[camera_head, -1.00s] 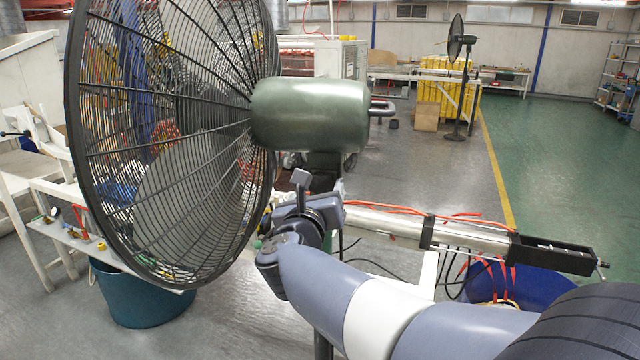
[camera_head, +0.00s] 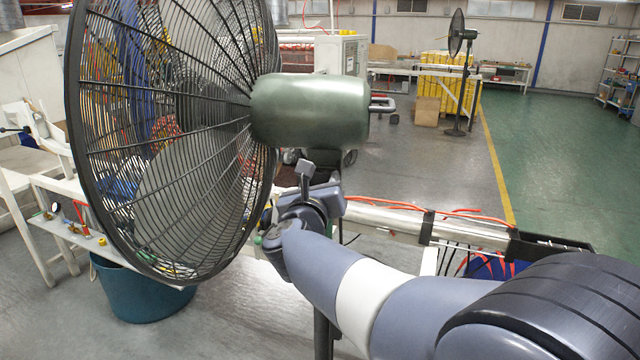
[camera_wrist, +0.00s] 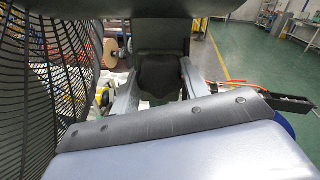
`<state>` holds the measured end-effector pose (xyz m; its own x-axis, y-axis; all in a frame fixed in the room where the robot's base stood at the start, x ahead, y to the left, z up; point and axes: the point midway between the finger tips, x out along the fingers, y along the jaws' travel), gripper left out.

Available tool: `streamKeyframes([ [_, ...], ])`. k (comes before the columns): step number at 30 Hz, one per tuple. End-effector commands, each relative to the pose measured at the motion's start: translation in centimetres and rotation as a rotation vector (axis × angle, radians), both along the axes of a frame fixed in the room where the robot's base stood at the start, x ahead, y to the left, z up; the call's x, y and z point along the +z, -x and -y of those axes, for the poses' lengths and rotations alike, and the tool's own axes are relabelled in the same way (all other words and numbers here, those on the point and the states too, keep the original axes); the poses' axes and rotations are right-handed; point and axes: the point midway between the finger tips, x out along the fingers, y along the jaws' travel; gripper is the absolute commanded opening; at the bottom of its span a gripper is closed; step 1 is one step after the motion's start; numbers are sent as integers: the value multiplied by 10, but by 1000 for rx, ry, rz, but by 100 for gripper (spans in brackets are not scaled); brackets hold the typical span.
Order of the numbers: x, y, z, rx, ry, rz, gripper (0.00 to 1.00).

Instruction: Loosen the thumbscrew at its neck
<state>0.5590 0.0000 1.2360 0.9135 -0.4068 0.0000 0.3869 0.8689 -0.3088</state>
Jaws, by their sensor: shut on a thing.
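The black-caged fan (camera_head: 170,130) with its green motor housing (camera_head: 312,114) fills the left and middle of the head view. Its neck lies under the housing and is mostly hidden there behind my wrist. In the wrist view the dark neck (camera_wrist: 162,36) stands upright between my fingers. A dark rounded knob (camera_wrist: 160,76), which looks like the thumbscrew, sits in front of it. My gripper (camera_wrist: 159,88) has one finger on either side of this knob and is shut on it. In the head view my gripper (camera_head: 322,196) is below the housing, with its fingertips hidden.
The cage is close to the left of my wrist. A metal bar with red hoses (camera_head: 400,219) runs behind my arm. A teal bucket (camera_head: 140,295) stands on the floor at lower left. A second fan (camera_head: 459,60) stands far back. The green floor at right is clear.

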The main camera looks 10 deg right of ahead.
Motion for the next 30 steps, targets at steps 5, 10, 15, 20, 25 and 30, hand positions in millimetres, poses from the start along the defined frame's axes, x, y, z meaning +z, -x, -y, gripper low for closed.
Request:
streamKeyframes([
  [5,0,0,0,1,1,-1,21],
  [10,0,0,0,1,17,-8,21],
  [15,0,0,0,1,76,-34,21],
  [20,0,0,-1,1,175,-78,21],
  [25,0,0,-1,1,316,-141,21],
  [30,0,0,-1,1,465,-207,21],
])
